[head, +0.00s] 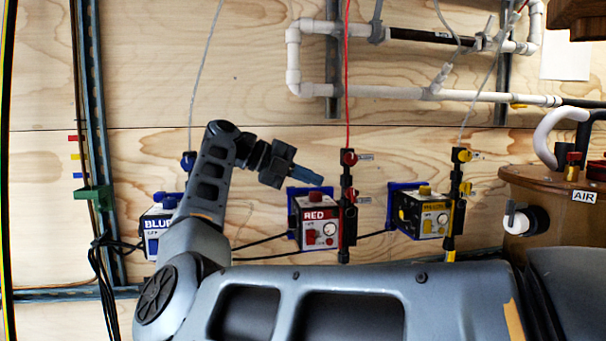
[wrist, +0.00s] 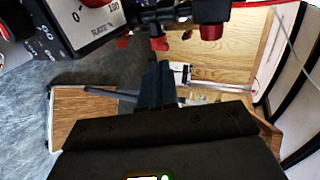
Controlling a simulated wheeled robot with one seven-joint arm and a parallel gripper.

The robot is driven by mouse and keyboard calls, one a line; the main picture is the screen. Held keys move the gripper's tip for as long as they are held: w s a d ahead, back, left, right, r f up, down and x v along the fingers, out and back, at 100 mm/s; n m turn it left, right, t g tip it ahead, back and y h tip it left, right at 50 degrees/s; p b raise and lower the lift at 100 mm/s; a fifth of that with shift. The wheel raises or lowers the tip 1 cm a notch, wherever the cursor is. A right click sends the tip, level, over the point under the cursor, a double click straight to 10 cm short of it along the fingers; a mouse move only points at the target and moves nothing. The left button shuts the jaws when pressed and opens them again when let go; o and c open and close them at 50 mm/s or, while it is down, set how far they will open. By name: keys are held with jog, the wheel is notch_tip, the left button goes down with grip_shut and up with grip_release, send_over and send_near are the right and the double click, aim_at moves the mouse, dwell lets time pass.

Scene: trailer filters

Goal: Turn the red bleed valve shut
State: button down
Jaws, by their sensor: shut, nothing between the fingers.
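The red pump box (head: 318,228), labelled RED, is on the plywood wall in a blue bracket. Right of it a black vertical fitting carries an upper red valve handle (head: 349,157) and a lower red one (head: 350,196). Which one is the bleed valve I cannot tell. My gripper (head: 318,180) is shut and empty, above the box and left of the handles, apparently apart from them. In the wrist view its fingertips (wrist: 157,68) point up at red parts, among them a red knob (wrist: 211,31).
A blue-labelled box (head: 158,222) is at left and a yellow one (head: 424,212) with yellow valves at right. A red tube (head: 347,80) rises from the fitting. White pipes (head: 400,92) run above. A wooden AIR unit (head: 550,190) stands far right.

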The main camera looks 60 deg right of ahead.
aim_at(350, 193)
jog(key=shift+p+x, duration=0.45)
jog(key=shift+x, duration=2.75)
